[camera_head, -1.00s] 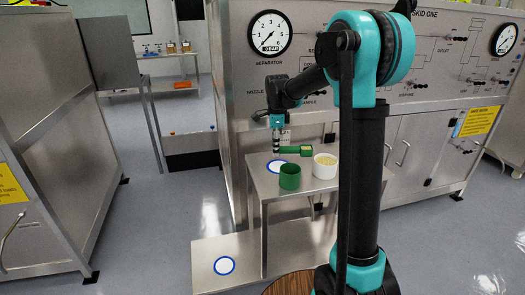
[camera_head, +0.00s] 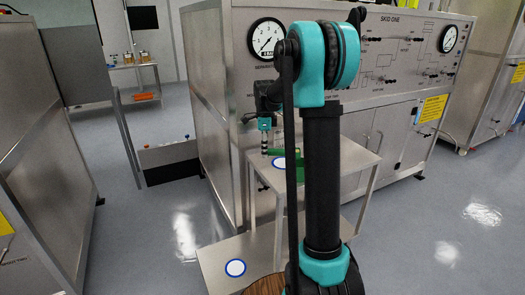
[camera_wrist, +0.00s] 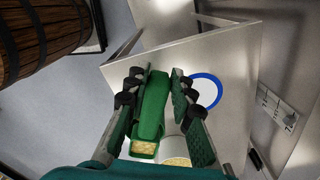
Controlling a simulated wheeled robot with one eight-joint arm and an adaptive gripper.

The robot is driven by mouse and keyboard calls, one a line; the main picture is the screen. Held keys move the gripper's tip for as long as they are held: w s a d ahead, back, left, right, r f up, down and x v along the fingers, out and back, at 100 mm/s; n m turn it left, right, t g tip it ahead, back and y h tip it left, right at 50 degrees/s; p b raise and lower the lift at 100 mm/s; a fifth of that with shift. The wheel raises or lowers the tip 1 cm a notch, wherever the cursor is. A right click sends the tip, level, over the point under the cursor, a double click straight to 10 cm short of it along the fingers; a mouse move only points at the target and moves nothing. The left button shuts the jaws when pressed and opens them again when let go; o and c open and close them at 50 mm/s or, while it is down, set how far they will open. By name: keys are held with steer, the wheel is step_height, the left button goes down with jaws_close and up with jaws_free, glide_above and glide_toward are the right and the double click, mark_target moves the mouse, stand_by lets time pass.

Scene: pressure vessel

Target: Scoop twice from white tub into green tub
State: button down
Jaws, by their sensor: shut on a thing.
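My gripper (camera_wrist: 158,110) is shut on a green scoop (camera_wrist: 152,103), held between its two fingers. The scoop's near end holds pale yellow grains (camera_wrist: 143,147). The white tub (camera_wrist: 171,145) shows at the bottom of the wrist view, just right of the scoop's end, with similar grains inside; its lower part is cut off. In the head view my gripper (camera_head: 265,150) and the scoop (camera_head: 284,153) are above the steel table. A sliver of green (camera_head: 300,172) beside my arm looks like the green tub, mostly hidden.
The steel table (camera_head: 351,165) has a blue-ringed white disc (camera_head: 279,163) on top. Another ringed disc (camera_head: 235,268) lies on a lower step. A wooden barrel (camera_wrist: 40,35) shows at upper left in the wrist view. The gauge panel (camera_head: 390,45) stands behind the table.

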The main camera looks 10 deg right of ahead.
mark_target(279, 150)
steer(key=shift+s+d+r+y, duration=0.1)
steer(key=shift+d+r+y, duration=0.35)
steer(key=shift+y, duration=0.35)
steer(key=shift+s+d+r+t+y, duration=0.1)
steer(key=shift+d+r+t+y, duration=0.15)
steer(key=shift+r+y, duration=0.45)
steer(key=shift+d+r+t+y, duration=0.1)
steer(key=shift+r+t+y, duration=0.15)
steer(key=shift+r+y, duration=0.4)
steer(key=shift+s+d+r+y, duration=0.1)
steer(key=shift+d+r+y, duration=0.2)
steer(key=shift+r, duration=0.2)
steer(key=shift+d+r+y, duration=0.2)
steer(key=shift+r+y, duration=0.05)
steer(key=shift+r, duration=0.2)
steer(key=shift+s+d+r+t+y, duration=0.2)
steer(key=shift+d+r+t+y, duration=0.2)
steer(key=shift+d+r+y, duration=0.45)
steer(key=shift+s+d+r+y, duration=0.15)
steer(key=shift+d+y, duration=0.5)
steer(key=shift+y, duration=0.2)
